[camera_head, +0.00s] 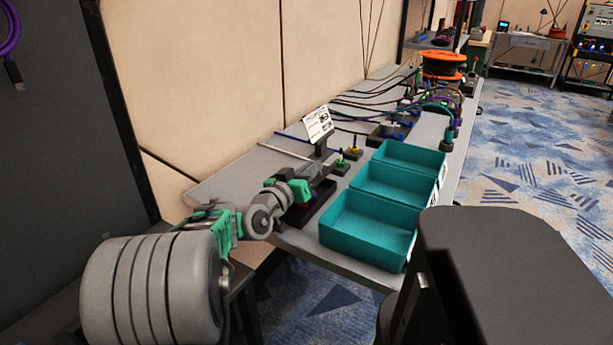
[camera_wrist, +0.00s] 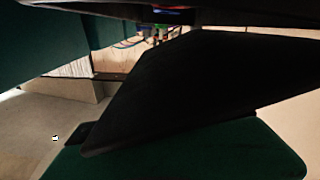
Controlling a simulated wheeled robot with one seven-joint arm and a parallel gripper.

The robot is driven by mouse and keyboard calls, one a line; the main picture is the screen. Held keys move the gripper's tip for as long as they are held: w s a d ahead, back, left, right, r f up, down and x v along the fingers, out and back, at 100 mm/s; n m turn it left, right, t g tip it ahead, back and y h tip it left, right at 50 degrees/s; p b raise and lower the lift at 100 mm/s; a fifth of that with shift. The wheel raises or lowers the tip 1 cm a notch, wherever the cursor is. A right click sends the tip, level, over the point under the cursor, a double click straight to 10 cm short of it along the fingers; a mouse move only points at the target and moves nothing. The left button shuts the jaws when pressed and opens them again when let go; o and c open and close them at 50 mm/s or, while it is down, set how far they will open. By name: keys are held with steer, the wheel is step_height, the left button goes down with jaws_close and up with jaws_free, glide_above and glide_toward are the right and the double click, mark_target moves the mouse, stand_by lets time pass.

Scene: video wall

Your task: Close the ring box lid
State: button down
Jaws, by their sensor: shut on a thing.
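The ring box (camera_head: 307,214) is a dark, low box at the near left end of the grey bench, partly hidden by my gripper (camera_head: 316,172). My gripper reaches over it from the left, its tips close to the raised dark part. In the wrist view, a dark flat panel (camera_wrist: 185,95), which looks like the lid, stands tilted between my green finger pads and my gripper is shut on it. The lid's hinge and the inside of the box are mostly hidden, and its exact angle is hard to tell.
Teal open bins (camera_head: 368,222) stand in a row just right of the box. A small white sign (camera_head: 318,124) on a black stand and small coloured-top pieces (camera_head: 354,149) are behind it. Cables and an orange reel (camera_head: 443,65) lie farther back. A beige wall bounds the left.

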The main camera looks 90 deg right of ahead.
steer(key=shift+f+m+b, duration=0.4)
steer(key=shift+b, duration=0.05)
steer(key=shift+s, duration=0.1)
steer(key=c, duration=1.6)
jaws_free()
steer(key=shift+o, duration=0.4)
steer(key=shift+r, duration=0.1)
steer(key=v, duration=0.8)
steer(key=shift+s, duration=0.1)
steer(key=shift+p, duration=0.3)
